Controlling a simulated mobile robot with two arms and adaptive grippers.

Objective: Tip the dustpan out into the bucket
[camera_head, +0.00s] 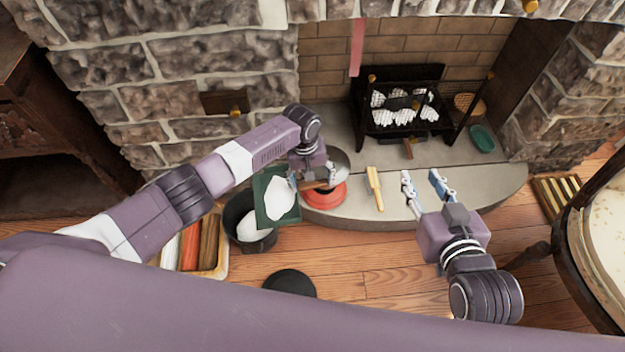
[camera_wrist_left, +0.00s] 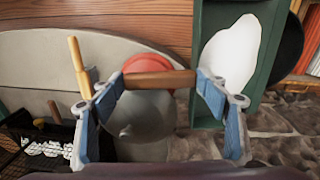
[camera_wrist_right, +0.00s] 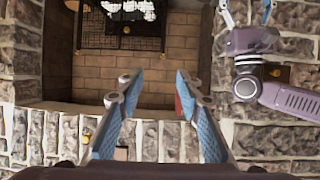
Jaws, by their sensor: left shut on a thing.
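The dark green dustpan (camera_head: 262,190) carries a flat white heap of ash (camera_head: 279,198). My left gripper (camera_head: 309,184) is shut on its brown wooden handle (camera_wrist_left: 160,80); the left wrist view shows the handle between both fingers. The pan is over the right side of the dark bucket (camera_head: 262,246), roughly level, and partly hides it. White stuff (camera_head: 249,228) shows inside the bucket. My right gripper (camera_head: 428,184) is open and empty above the right part of the hearth, and its spread fingers also show in the right wrist view (camera_wrist_right: 152,85).
A grey kettle (camera_head: 337,162) and a red round thing (camera_head: 324,196) are under the left gripper. A wooden-handled tool (camera_head: 375,188) lies on the hearth. A black disc (camera_head: 290,283) is on the floor. A tray of coloured pieces (camera_head: 190,245) lies left of the bucket.

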